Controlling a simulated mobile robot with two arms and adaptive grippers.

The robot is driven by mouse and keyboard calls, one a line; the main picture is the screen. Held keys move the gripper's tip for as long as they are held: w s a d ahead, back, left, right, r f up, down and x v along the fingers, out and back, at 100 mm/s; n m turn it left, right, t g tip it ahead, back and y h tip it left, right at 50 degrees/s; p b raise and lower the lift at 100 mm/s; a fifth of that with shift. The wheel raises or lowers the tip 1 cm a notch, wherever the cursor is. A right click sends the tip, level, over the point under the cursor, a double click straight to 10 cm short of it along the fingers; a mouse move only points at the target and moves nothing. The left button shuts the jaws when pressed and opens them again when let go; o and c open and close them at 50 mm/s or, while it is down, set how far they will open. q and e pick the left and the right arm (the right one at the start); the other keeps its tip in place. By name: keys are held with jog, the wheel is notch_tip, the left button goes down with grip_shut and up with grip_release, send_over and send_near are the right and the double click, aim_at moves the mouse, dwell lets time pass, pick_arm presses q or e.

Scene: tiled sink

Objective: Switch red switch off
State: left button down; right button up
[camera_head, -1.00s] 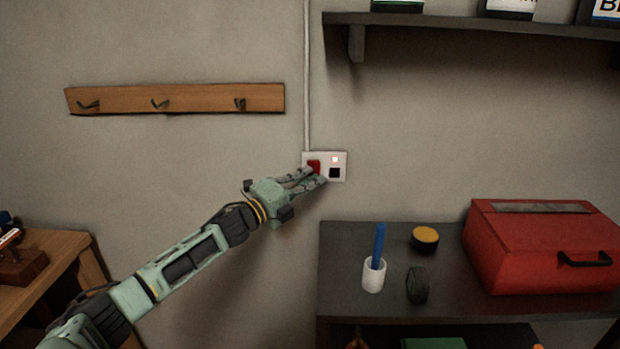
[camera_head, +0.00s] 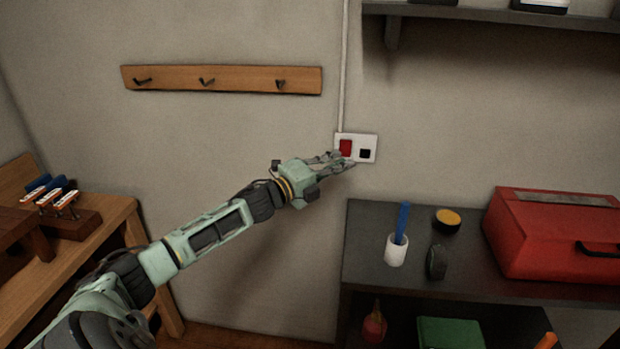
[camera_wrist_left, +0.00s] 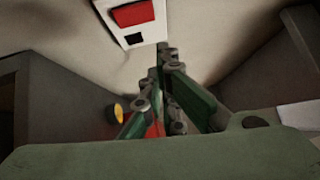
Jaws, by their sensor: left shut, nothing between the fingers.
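The red switch (camera_head: 345,147) sits on a white wall plate (camera_head: 371,141), left of a black square (camera_head: 365,154). No lit indicator shows on the plate. My left gripper (camera_head: 349,161) is shut and empty, with its fingertips at the plate's lower edge, just below the red switch. In the left wrist view, the red switch (camera_wrist_left: 133,14) and the plate appear beyond and left of the closed fingertips (camera_wrist_left: 163,50). I cannot tell whether the fingertips touch the plate. My right gripper is not in view.
A hook rail (camera_head: 222,79) is on the wall to the left. A dark shelf unit (camera_head: 375,268) below right holds a white cup (camera_head: 396,251) and a red toolbox (camera_head: 555,235). A wooden table (camera_head: 110,225) stands at left. A wall shelf (camera_head: 480,13) is above.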

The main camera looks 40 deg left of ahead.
pick_arm(q)
jog(key=a+b+v, duration=0.1)
jog(key=b+v, duration=0.1)
jog(key=v, duration=0.6)
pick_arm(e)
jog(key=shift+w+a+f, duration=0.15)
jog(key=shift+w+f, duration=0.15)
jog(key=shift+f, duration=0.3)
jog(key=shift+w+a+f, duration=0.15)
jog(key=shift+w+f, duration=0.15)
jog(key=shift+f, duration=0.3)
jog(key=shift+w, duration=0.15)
pick_arm(q)
jog(key=shift+f, duration=0.1)
